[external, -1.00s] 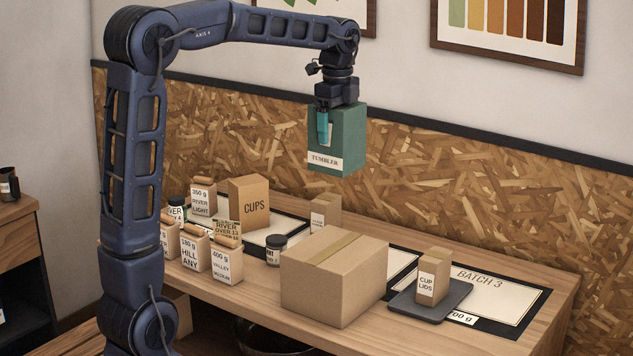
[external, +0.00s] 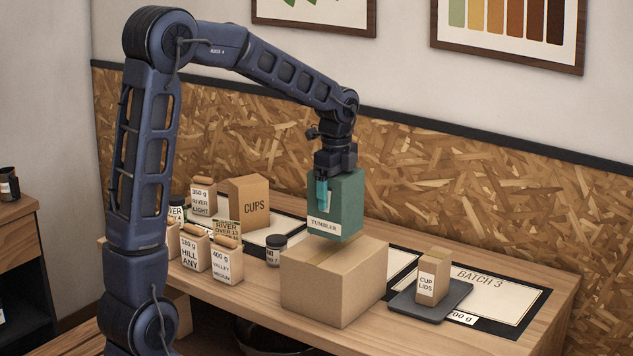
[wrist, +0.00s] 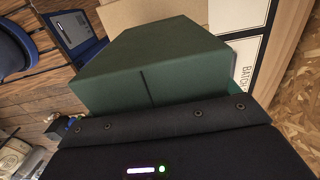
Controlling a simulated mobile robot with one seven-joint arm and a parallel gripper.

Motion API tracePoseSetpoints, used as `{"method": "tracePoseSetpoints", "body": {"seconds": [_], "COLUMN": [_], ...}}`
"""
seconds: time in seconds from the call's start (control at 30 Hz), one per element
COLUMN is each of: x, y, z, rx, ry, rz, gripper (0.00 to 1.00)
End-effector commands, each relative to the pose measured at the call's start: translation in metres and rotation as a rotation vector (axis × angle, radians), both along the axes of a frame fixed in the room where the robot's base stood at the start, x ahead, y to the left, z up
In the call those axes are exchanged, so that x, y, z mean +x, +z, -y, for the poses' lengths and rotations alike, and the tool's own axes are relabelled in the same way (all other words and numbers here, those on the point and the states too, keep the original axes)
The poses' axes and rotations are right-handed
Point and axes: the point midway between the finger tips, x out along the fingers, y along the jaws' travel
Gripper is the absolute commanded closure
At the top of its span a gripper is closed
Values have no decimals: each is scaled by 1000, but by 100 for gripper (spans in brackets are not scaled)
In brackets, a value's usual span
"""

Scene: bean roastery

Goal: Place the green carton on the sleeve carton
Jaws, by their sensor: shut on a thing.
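My gripper (external: 322,192) is shut on the green carton (external: 348,205), labelled TUMBLER, and holds it upright from above. In the external view the carton's lower edge overlaps the rear part of the top of a large plain cardboard carton (external: 330,290). I cannot tell whether the two touch. No sleeve label can be read on the large carton, so I cannot tell for sure that it is the sleeve carton. In the wrist view the green carton (wrist: 150,65) fills the middle, with a tan cardboard surface (wrist: 130,12) beyond it.
A CUP LIDS carton (external: 432,277) stands on a dark tray (external: 455,298) to the right. A CUPS carton (external: 249,205), several labelled bags (external: 226,262) and a dark-lidded jar (external: 275,250) stand to the left. The BATCH 3 mat (external: 510,300) has bare room.

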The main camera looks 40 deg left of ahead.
Motion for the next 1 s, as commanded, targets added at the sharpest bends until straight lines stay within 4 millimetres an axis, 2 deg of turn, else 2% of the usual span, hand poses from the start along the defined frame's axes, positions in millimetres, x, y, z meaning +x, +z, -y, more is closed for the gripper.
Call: {"method": "tracePoseSetpoints", "body": {"seconds": [0.13, 0.4, 0.8, 0.83, 0.9, 1.0], "x": [-1, -1, 0, 0, 0, 0], "y": [-9, -42, -46, -46, -46, -46], "z": [0, 0, 0, 0, 0, 0], "rx": [0, 0, 0, 0, 0, 0], "ry": [0, 0, 0, 0, 0, 0], "rz": [-2, -2, 0, 0, 0, 0], "gripper": [47, 47, 47, 8, 0, 0]}}
